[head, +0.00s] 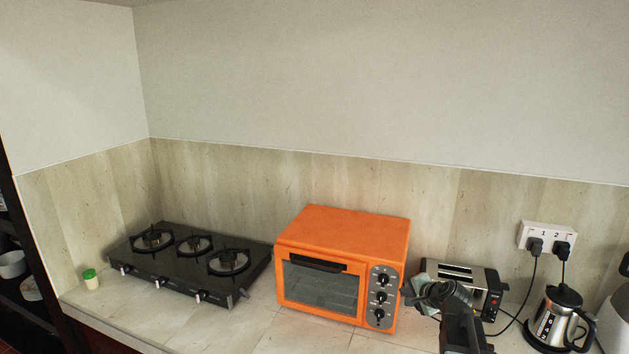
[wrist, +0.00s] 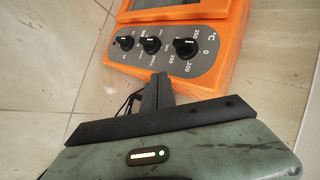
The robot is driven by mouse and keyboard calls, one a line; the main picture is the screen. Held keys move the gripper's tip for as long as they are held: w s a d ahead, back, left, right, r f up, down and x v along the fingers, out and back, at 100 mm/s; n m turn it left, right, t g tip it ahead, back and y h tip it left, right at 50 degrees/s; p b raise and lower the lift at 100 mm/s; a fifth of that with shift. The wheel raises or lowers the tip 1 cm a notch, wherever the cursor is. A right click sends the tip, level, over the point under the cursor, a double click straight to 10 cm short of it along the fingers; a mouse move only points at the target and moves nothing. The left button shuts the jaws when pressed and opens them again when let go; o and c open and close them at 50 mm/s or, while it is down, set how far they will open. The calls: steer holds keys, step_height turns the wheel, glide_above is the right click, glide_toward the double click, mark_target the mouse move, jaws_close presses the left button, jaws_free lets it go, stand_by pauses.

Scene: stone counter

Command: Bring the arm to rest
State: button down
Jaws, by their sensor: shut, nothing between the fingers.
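My gripper (head: 408,290) is at the lower right of the head view, close to the orange toaster oven's right front edge. In the wrist view its fingers (wrist: 158,82) are together with nothing between them, and they point toward the oven's knob panel. I cannot tell whether the fingertips touch the oven. The orange toaster oven (head: 345,231) stands on the counter, and its door looks shut. Its knob panel shows large in the wrist view (wrist: 170,56), with three black knobs. My arm comes up from the bottom edge of the head view.
A silver toaster (head: 456,273) stands behind my arm, partly hidden. A metal kettle (head: 556,318) stands to its right, below a wall socket (head: 547,237) with two plugs and cords. A black gas stove (head: 185,270) and a green-lidded jar (head: 90,279) are at left. The front counter strip is clear.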

steer(key=s+a+f+n+g+b, duration=0.2)
steer(key=s+a+f+n+g, duration=0.25)
steer(key=a, duration=0.45)
steer(key=s+a+f+n+g+b, duration=0.1)
steer(key=s+a+f+n+b, duration=0.15)
steer(key=s+a+f, duration=0.55)
steer(key=s+d+f+n+g+h, duration=0.2)
steer(key=s+d+n+g, duration=0.2)
steer(key=s, duration=0.6)
steer(key=shift+s+n+g+h+p, duration=0.25)
steer(key=shift+n+g+h+p, duration=0.2)
steer(key=shift+n, duration=0.35)
steer(key=shift+a+f, duration=0.1)
